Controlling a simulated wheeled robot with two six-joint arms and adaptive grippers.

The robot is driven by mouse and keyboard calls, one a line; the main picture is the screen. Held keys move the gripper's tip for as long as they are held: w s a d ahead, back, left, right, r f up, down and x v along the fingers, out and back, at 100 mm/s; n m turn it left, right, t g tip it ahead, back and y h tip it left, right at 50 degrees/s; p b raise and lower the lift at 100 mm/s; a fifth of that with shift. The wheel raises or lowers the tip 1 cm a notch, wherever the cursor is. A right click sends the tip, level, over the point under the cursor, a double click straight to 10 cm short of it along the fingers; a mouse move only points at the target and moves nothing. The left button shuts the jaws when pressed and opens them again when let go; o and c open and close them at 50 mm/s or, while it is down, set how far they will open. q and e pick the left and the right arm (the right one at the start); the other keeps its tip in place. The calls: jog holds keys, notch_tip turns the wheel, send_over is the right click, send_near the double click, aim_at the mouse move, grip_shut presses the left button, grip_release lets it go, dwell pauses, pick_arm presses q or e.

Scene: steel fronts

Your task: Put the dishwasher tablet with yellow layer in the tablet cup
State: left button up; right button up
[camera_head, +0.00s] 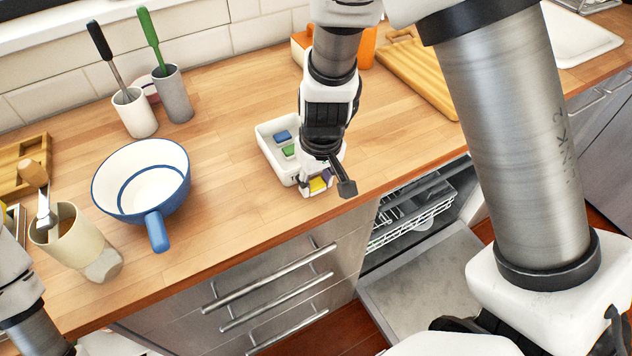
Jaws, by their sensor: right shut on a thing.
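The tablet with the yellow layer (317,185) shows as a small yellow patch at the near end of a white tray (265,146), right at my right gripper (328,181). My right gripper points down there, shut; its dark finger shows on the right, and the grip itself is partly hidden. A purple patch (328,174) shows beside the yellow one. A blue tablet (282,136) and a green tablet (289,151) lie farther back in the tray. I cannot make out a separate tablet cup. My left gripper is out of view; only part of that arm shows at lower left.
The dishwasher door (425,290) is lowered below the counter's front edge, with a white rack (412,222) inside. A blue-and-white pan (142,178), utensil cups (134,112) and a cream pot (75,245) stand left. The counter between pan and tray is clear.

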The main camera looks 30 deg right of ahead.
jog(key=shift+s+r, duration=0.1)
jog(key=shift+r, duration=0.05)
jog(key=shift+f+b, duration=0.3)
jog(key=o, duration=0.9)
jog(key=shift+r, duration=0.1)
